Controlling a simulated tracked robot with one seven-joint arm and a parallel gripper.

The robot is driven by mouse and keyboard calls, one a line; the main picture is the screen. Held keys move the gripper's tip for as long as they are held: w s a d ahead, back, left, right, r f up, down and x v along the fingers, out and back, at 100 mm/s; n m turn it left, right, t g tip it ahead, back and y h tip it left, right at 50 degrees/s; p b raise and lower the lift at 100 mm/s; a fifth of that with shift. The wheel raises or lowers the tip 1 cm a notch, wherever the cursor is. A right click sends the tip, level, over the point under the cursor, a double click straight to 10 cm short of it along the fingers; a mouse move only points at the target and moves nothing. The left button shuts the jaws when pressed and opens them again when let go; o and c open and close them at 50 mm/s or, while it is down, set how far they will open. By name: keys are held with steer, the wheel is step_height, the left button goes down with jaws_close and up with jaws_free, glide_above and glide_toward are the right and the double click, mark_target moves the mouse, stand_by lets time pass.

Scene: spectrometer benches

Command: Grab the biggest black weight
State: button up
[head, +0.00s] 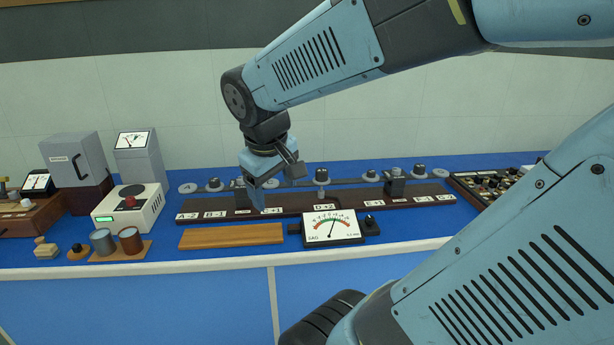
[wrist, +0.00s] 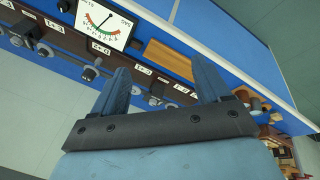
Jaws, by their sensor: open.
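Two dark block-like pieces stand on the long dark rail (head: 340,205) in the head view: one (head: 395,186) right of the meter and one (head: 240,194) just left of my gripper. I cannot tell for sure whether either is a black weight, or which is biggest. My gripper (head: 264,200) points down over the left half of the rail and hides part of it. In the wrist view my gripper (wrist: 163,72) has its two blue fingers spread, with nothing held between them.
A meter (head: 331,227) and a wooden board (head: 231,237) lie in front of the rail. Grey discs and knobs line its back. At left stand a scale (head: 128,208), grey and brown cylinders on a wooden tray (head: 100,256), and grey boxes. A knobbed panel (head: 491,186) is at right.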

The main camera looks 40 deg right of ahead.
steer(key=w+d+f+n+g+h, duration=0.3)
steer(key=w+d+f+g+h, duration=0.15)
steer(key=d, duration=0.55)
steer(key=n+t+h, duration=0.6)
steer(key=n+h, duration=0.4)
steer(key=n, duration=0.6)
glide_toward(325, 169)
steer(key=x, duration=0.3)
steer(key=f+x, duration=0.1)
steer(key=x, duration=0.1)
steer(key=shift+w, duration=0.45)
steer(key=shift+r+x, duration=0.2)
steer(key=shift+x, duration=2.5)
steer(key=shift+s, duration=0.1)
steer(key=c, duration=1.3)
steer(key=shift+c, duration=0.3)
steer(key=shift+r, duration=0.1)
